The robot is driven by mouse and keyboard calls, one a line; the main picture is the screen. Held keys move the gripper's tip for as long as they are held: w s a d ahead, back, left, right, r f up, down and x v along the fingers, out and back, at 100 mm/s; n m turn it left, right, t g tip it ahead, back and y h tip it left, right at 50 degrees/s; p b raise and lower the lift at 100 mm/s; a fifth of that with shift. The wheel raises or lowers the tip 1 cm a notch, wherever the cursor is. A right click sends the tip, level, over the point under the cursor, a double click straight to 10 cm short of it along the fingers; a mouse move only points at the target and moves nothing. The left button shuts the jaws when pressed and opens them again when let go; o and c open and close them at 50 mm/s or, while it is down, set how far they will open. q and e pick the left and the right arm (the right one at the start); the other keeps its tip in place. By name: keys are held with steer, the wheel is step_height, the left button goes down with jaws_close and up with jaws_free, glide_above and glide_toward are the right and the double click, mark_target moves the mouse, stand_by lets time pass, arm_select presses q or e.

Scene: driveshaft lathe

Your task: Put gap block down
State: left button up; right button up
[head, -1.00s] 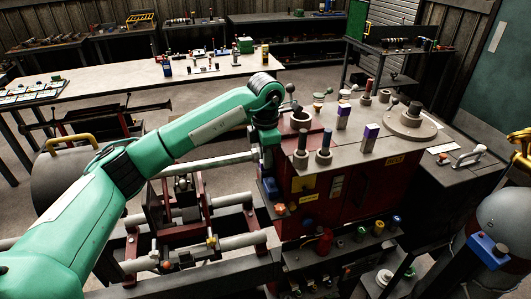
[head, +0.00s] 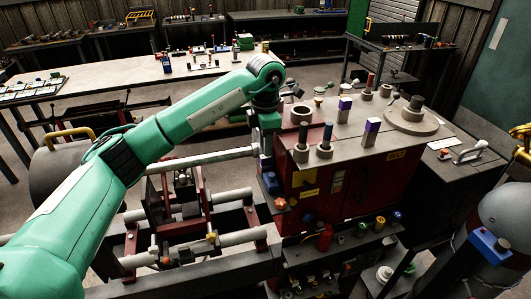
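My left arm reaches in from the left, and its wrist points down at the left edge of the red machine cabinet (head: 362,190). My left gripper (head: 267,160) is small and dark there, and its fingers do not show clearly against the machine. I cannot tell whether it is open or holds anything. No object can be named as the gap block with certainty. Two white blocks with purple faces, one farther back (head: 344,108) and one nearer (head: 371,131), stand upright on the cabinet top, apart from the gripper. My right gripper is not in view.
Horizontal grey bars (head: 210,159) run left of the cabinet. A long pale workbench (head: 120,82) with small parts stands behind.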

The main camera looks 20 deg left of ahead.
arm_select(q)
step_height(320, 180, up, 9)
steer(key=b, duration=0.2)
stand_by(0.5)
